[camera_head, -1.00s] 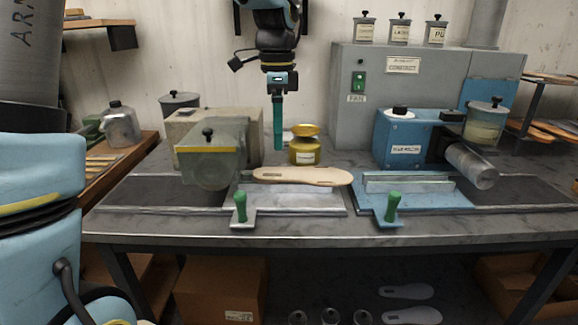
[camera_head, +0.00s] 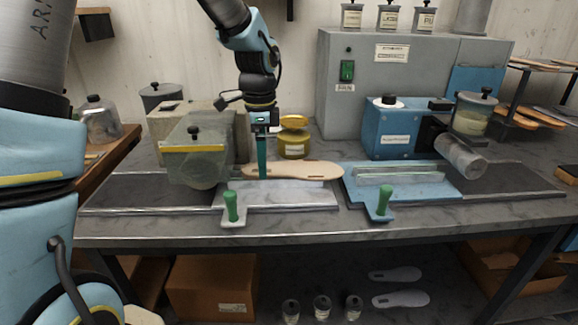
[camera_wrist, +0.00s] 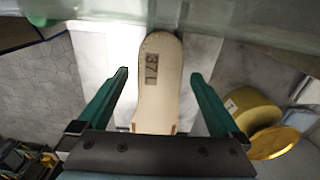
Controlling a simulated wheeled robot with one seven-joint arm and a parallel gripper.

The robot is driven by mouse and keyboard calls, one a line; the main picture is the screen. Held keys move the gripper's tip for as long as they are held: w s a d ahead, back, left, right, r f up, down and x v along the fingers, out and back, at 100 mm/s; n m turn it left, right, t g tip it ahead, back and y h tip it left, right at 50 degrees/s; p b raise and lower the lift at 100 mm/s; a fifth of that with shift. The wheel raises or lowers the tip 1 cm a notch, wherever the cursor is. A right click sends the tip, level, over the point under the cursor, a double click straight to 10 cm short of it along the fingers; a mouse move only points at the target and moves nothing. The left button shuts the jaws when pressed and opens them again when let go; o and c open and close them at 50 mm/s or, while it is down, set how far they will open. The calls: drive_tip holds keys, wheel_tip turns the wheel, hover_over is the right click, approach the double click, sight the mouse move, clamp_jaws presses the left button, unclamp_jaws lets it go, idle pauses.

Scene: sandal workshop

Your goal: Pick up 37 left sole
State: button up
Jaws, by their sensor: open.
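The 37 left sole (camera_head: 300,170) is a pale tan sole lying across the grey metal plate of the left machine. In the wrist view the sole (camera_wrist: 158,95) shows a dark stamp reading 37L. My gripper (camera_head: 262,172) is at the left end of the sole, pointing down. In the wrist view my gripper (camera_wrist: 160,78) is open, with one green finger on each side of the sole and a gap on both sides. The sole's near end is hidden by the gripper body in that view.
The left machine's guarded wheel (camera_head: 194,160) stands close left of my gripper. A yellow-lidded tin (camera_head: 293,145) is just behind the sole. A green-handled lever (camera_head: 231,205) is in front. The blue machine (camera_head: 400,130) stands to the right.

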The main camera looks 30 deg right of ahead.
drive_tip(key=shift+f, duration=0.6)
drive_tip(key=c, duration=1.5)
drive_tip(key=shift+c, duration=0.2)
drive_tip(key=shift+r, duration=0.1)
